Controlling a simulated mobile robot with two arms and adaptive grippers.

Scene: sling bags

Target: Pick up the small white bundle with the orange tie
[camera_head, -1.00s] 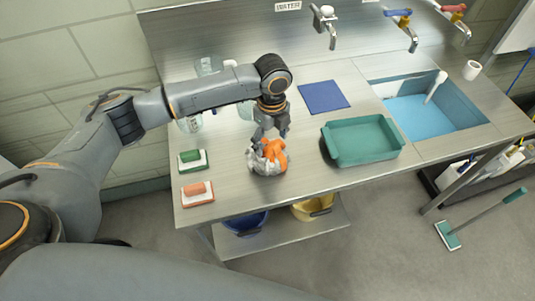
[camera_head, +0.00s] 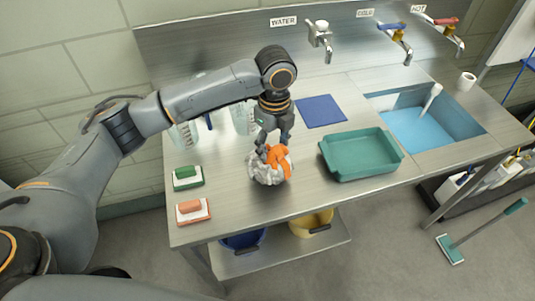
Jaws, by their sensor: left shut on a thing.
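The small white bundle (camera_head: 266,173) with its orange tie (camera_head: 279,155) is at the middle front of the steel counter. It looks like crumpled white cloth, with the orange tie on its top right. My left gripper (camera_head: 271,151) points down over it, with its fingers at the top of the bundle, shut on it. The fingertips are partly hidden by the orange tie and white folds. I cannot tell for sure whether the bundle is clear of the counter. My right gripper is not in view.
A teal tray (camera_head: 362,170) stands right of the bundle, with a blue mat (camera_head: 321,111) behind. A green-topped brush (camera_head: 186,177) and an orange-topped one (camera_head: 192,211) lie to the left. Clear containers (camera_head: 184,134) stand behind my arm. A sink (camera_head: 424,128) is at the right.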

